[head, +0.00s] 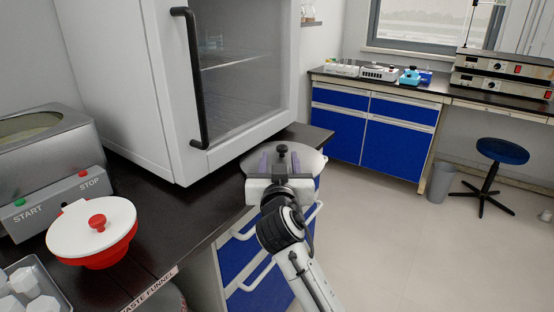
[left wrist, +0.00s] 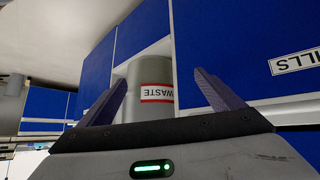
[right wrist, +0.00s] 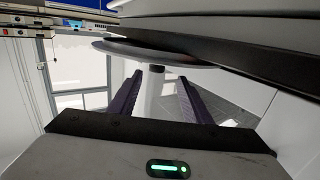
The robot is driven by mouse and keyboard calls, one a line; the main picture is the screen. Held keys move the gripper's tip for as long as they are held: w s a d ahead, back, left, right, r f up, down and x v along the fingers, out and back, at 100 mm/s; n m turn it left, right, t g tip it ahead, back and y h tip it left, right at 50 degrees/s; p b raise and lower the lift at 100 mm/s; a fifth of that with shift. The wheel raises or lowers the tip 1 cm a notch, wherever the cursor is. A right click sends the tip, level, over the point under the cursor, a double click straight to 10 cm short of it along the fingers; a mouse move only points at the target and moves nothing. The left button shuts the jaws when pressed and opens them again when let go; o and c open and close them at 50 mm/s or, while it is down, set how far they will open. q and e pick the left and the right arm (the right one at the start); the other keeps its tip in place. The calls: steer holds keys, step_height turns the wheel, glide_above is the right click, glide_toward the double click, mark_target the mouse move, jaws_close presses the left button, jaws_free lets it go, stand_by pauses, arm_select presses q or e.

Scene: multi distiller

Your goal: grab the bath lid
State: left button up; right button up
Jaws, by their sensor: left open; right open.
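The bath lid (head: 255,160) looks like a round grey metal disc with a dark knob (head: 282,150). In the head view it lies at the right edge of the black counter. My right gripper (head: 283,164) reaches over it, with its fingers open on either side of the knob. In the right wrist view the disc's dark rim (right wrist: 190,57) spans the top, and a pale stem stands between the open fingers (right wrist: 157,97). My left gripper (left wrist: 165,88) is open and empty in its wrist view, out of the head view. The steel bath (head: 45,150) is at far left.
A red funnel with a white lid (head: 75,228) and a tray of white pieces (head: 62,288) are at left. A grey waste bin (left wrist: 150,75) is ahead of the left gripper.

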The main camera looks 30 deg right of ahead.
mark_target(282, 149)
steer(key=x, duration=0.7)
steer(key=shift+d+r, duration=0.1)
steer(key=shift+d, duration=0.3)
steer(key=shift+c, duration=0.4)
jaws_close()
